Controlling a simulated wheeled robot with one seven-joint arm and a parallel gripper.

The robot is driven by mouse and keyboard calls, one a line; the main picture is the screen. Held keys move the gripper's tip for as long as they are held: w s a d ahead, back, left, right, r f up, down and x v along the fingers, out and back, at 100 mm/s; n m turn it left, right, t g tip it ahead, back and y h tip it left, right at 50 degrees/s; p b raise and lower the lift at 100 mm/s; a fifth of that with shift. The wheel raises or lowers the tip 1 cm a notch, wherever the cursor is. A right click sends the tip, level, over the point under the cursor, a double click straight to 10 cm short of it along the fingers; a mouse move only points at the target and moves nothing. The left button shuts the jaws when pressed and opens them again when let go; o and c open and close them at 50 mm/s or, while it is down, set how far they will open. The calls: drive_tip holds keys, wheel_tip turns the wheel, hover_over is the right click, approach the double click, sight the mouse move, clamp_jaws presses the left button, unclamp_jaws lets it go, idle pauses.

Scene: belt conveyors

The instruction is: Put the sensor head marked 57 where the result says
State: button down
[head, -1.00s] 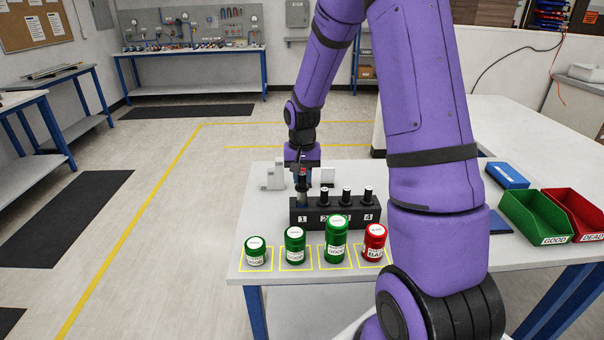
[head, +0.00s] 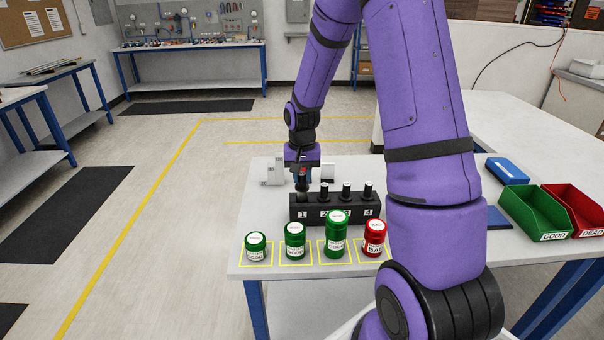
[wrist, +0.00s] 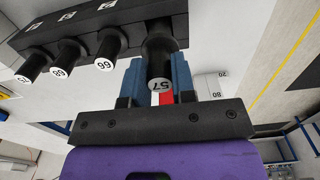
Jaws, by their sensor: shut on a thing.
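My gripper (head: 302,178) is shut on the sensor head marked 57 (wrist: 161,84), a dark cylinder with a white numbered end between blue fingers in the wrist view. In the head view it is at position 1 of the black rack (head: 340,211). The head's dark lower part shows below the fingers; whether it is still seated or lifted clear I cannot tell. Several other dark sensor heads (wrist: 71,51) with white number ends stand in the rack. A green GOOD bin (head: 533,212) and a red DEAD bin (head: 575,209) sit at the table's right.
Three green jars (head: 295,240) and a red jar labelled BAD (head: 374,238) stand on yellow-outlined squares before the rack. A pale grey device (head: 273,171) stands behind its left end. A blue box (head: 507,171) lies at the right. My arm hides part of the table.

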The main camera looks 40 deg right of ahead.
sight(302, 186)
drive_tip(key=shift+f, duration=1.95)
idle(0.8)
drive_tip(key=c, duration=0.9)
unclamp_jaws()
drive_tip(key=shift+o, duration=0.2)
wheel_tip(302, 186, up, 11)
drive_tip(key=shift+f, duration=0.1)
